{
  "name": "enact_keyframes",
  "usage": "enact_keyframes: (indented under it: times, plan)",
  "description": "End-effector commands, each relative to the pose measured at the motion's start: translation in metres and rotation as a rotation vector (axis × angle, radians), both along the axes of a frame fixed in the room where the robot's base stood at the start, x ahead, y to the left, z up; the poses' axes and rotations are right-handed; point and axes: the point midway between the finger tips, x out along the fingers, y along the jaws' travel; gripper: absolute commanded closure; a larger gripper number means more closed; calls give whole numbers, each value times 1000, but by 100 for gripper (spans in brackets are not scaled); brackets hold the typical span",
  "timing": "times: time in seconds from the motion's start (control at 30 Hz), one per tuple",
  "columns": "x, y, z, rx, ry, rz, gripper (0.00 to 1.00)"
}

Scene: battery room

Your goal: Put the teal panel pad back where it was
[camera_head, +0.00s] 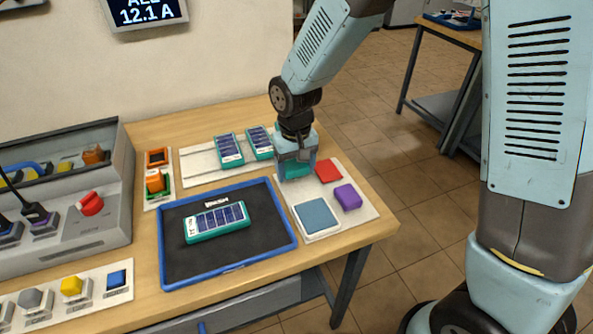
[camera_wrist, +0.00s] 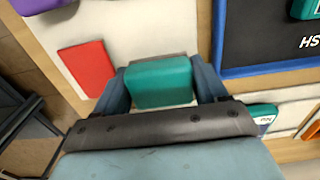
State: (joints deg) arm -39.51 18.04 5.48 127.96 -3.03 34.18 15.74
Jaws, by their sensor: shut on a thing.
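My gripper (camera_head: 296,168) is shut on the teal panel pad (camera_head: 298,171), over the back left part of the white board (camera_head: 335,217). In the wrist view the pad (camera_wrist: 160,82) sits between the two fingers, with the pale board behind it. I cannot tell whether the pad touches the board. On the same board are a red pad (camera_head: 328,171), a purple block (camera_head: 348,197) and a larger blue-grey square pad (camera_head: 316,216). The red pad (camera_wrist: 87,67) lies beside the left finger in the wrist view, apart from it.
A blue-rimmed black tray (camera_head: 228,272) holds a teal-edged module (camera_head: 217,221). Two similar modules (camera_head: 229,150) (camera_head: 260,142) stand on a pale strip just left of my gripper. An orange part (camera_head: 156,181) sits farther left. The bench's right edge is close to the white board.

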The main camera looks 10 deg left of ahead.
Motion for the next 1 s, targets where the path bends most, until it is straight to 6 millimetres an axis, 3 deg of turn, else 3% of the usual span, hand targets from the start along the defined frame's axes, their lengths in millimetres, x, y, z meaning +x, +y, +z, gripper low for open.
enact_keyframes:
  times: [0.1, 0.93, 0.97, 1.0]
  plan:
    - [0, 0, -11, 0, 0, 1, 72]
    - [-1, -1, -26, -2, 3, -1, 72]
    - [-1, -1, -26, -2, 3, -1, 27]
    - [-2, -1, -26, -3, 4, 0, 23]
